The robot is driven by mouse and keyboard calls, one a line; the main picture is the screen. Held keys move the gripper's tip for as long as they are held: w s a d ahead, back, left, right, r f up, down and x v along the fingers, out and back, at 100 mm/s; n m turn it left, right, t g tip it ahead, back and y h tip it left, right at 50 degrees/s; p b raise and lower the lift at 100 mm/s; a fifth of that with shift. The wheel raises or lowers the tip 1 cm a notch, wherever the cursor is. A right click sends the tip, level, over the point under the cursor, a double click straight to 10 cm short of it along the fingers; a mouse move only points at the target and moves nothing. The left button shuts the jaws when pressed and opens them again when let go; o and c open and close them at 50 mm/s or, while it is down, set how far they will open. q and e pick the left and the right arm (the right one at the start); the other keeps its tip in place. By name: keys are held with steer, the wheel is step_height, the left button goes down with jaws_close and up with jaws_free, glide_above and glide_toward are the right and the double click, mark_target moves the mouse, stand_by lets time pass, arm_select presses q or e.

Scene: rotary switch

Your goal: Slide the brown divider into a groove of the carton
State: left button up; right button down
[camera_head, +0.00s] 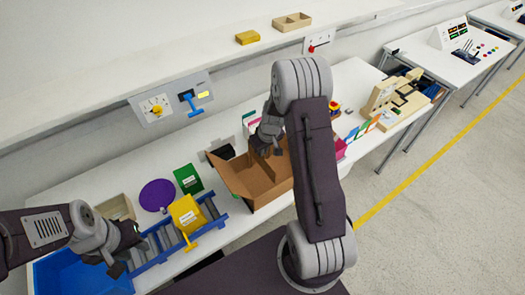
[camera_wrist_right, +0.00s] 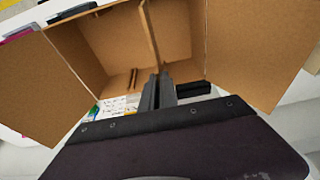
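The open brown carton (camera_head: 276,193) stands on the table, with its flaps spread. In the right wrist view I look into the carton (camera_wrist_right: 105,45). A thin brown upright strip (camera_wrist_right: 152,45), seemingly the divider seen edge-on, runs up from my right fingertips inside it. I cannot tell whether it is held or stands in a groove. My right gripper (camera_head: 270,147) is at the carton's back edge; in the wrist view its fingers (camera_wrist_right: 158,88) lie close together. My left gripper (camera_head: 128,250) is away to the left, over the blue rack, its fingers apart and empty.
Left of the carton are a green card (camera_head: 188,179), a purple disc (camera_head: 157,195), a yellow piece (camera_head: 187,213), a blue rack (camera_head: 210,213) and a blue bin (camera_head: 75,272). My right forearm covers part of the table right of the carton. Switch panels line the wall.

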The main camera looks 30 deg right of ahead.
mark_target(263, 168)
step_height(263, 168, down, 2)
steer(key=shift+s+d+f+b, duration=0.1)
steer(key=shift+s+b, duration=0.05)
steer(key=shift+b, duration=0.75)
steer(key=shift+s+b+x, duration=0.2)
steer(key=shift+b+x, duration=0.7)
steer(key=shift+b, duration=0.05)
steer(key=b+x, duration=0.2)
steer(key=s+b+x, duration=0.1)
steer(key=b+x, duration=0.4)
steer(key=shift+s+f, duration=0.25)
steer(key=shift+f, duration=0.15)
steer(key=c, duration=1.6)
jaws_free()
steer(key=shift+o, duration=0.2)
